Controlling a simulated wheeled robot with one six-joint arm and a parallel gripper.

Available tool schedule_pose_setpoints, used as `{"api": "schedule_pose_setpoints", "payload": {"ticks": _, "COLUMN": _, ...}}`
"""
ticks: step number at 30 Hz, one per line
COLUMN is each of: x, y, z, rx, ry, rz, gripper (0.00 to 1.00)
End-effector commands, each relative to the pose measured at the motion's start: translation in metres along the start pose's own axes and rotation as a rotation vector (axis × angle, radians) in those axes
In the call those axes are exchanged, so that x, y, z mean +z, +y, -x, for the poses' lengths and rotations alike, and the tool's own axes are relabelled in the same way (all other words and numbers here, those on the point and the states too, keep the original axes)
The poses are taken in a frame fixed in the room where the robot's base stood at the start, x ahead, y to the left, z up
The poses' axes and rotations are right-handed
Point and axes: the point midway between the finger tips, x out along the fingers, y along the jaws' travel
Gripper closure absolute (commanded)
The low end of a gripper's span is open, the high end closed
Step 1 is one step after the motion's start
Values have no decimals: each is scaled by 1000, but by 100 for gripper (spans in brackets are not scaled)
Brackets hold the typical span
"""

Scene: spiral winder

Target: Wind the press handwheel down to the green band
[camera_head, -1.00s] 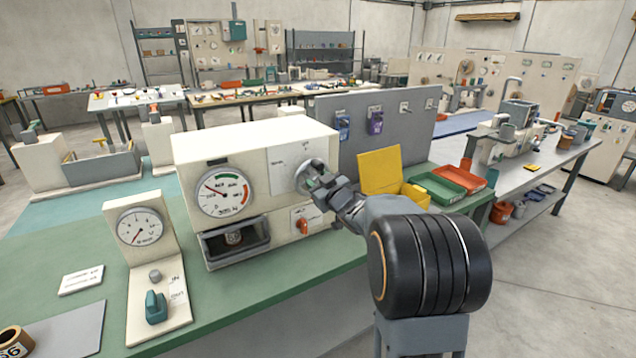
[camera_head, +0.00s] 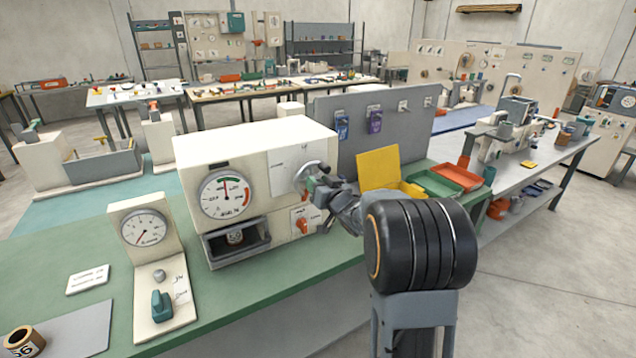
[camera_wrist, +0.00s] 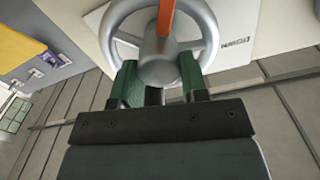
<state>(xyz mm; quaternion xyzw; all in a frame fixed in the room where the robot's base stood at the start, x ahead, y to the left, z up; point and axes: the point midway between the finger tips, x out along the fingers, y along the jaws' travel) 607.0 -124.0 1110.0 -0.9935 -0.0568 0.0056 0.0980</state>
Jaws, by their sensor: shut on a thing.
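The press (camera_head: 255,150) is a cream box on the green bench. Its silver handwheel (camera_head: 309,176) is on the right part of its front. My gripper (camera_head: 318,187) is at the wheel. In the wrist view my gripper (camera_wrist: 157,92) has its green pads on either side of the wheel's near part. The grey wheel (camera_wrist: 205,35) fills the top there; the exact grip spot is partly hidden. The press gauge (camera_head: 227,195) has a green band (camera_head: 226,180) at the top and a red band at right. Its needle points nearly straight up, at the green band.
An orange knob (camera_head: 303,224) sits below the wheel. A separate gauge stand (camera_head: 145,226) with a teal lever (camera_head: 161,305) is to the left. A yellow bin (camera_head: 380,168) and green and red trays are close on the right of my wrist.

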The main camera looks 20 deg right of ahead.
Motion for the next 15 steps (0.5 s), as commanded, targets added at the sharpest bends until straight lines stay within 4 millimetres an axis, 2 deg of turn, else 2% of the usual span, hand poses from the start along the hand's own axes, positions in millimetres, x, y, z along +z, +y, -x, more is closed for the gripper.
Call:
{"api": "schedule_pose_setpoints", "payload": {"ticks": 13, "x": 1, "y": 0, "z": 0, "rx": 0, "ry": -1, "rz": -13, "gripper": 83}}
{"api": "schedule_pose_setpoints", "payload": {"ticks": 14, "x": 1, "y": 0, "z": 0, "rx": 0, "ry": -1, "rz": -13, "gripper": 59}}
{"api": "schedule_pose_setpoints", "payload": {"ticks": 15, "x": 1, "y": 0, "z": 0, "rx": 0, "ry": -1, "rz": -13, "gripper": 55}}
